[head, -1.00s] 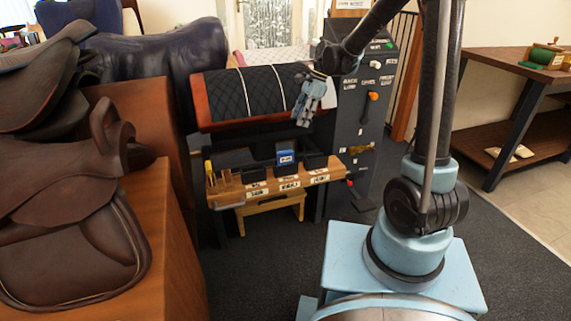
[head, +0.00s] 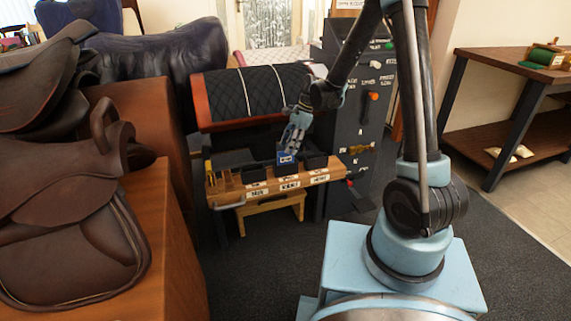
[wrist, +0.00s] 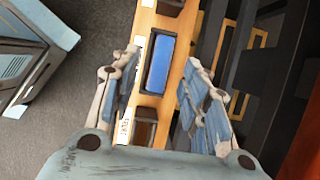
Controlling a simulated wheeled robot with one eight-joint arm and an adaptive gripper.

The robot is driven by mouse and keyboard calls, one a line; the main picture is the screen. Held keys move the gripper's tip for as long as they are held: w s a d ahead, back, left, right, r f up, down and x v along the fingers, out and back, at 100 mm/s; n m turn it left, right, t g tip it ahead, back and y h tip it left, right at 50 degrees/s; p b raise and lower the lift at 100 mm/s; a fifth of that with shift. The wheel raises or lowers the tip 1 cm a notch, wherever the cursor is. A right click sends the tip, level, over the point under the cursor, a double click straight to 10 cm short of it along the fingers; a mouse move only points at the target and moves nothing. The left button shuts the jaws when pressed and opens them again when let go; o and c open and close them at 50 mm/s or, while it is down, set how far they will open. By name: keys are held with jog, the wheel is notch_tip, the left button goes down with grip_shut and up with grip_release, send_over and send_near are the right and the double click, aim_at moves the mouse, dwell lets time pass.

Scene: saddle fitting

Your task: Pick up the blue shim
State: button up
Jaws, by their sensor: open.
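The blue shim (head: 287,157) stands in the middle of a small wooden rack (head: 228,194), between dark blocks. In the wrist view the blue shim (wrist: 161,62) shows from above as a blue rectangle in a dark slot. My gripper (head: 290,148) is at the shim in the head view. In the wrist view my open gripper (wrist: 158,78) has one finger on each side of the shim, and both appear apart from it. The remaining gap between fingertips and shim in height is hard to tell.
Dark blocks (head: 254,174) flank the shim on the rack, which has white labels on its front. A padded black roll (head: 240,92) is behind it. A dark panel with knobs (head: 370,110) stands to the right. Brown saddles (head: 70,225) fill the left.

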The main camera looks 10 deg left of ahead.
aim_at(286, 162)
jog(key=shift+x, duration=2.2)
jog(key=shift+c, duration=0.3)
grip_shut()
